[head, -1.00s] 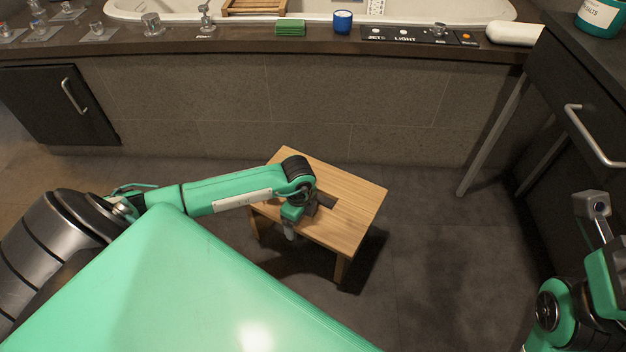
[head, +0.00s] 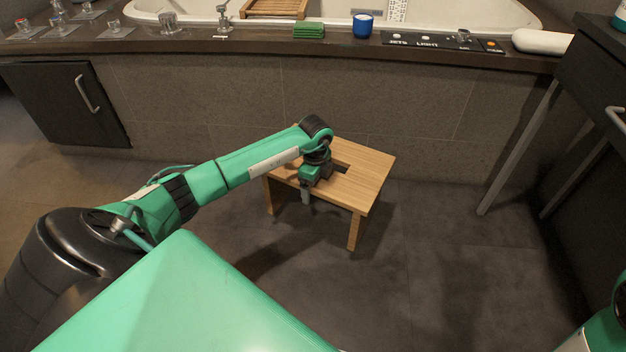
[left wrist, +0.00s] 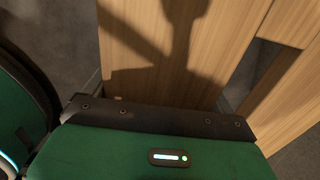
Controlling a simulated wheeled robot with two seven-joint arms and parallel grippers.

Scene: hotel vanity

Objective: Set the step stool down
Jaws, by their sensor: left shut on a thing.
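The step stool (head: 366,180) is light wood with a rectangular slot in its top and straight legs. It stands upright in front of the tub's tiled side in the head view. My left gripper (head: 316,178) is shut on the stool's top at the slot. The arm hides the stool's back left part. I cannot tell whether the feet touch the floor. In the left wrist view the wood top (left wrist: 210,50) fills most of the picture, with the dark slot at the right. My right gripper is out of view; only a piece of that arm shows at the lower right.
The tiled tub side (head: 230,100) runs behind the stool. A dark vanity (head: 590,150) with a slanting metal leg (head: 518,150) stands at the right. A dark cabinet door (head: 65,105) is at the left. The floor (head: 430,260) right of the stool is clear.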

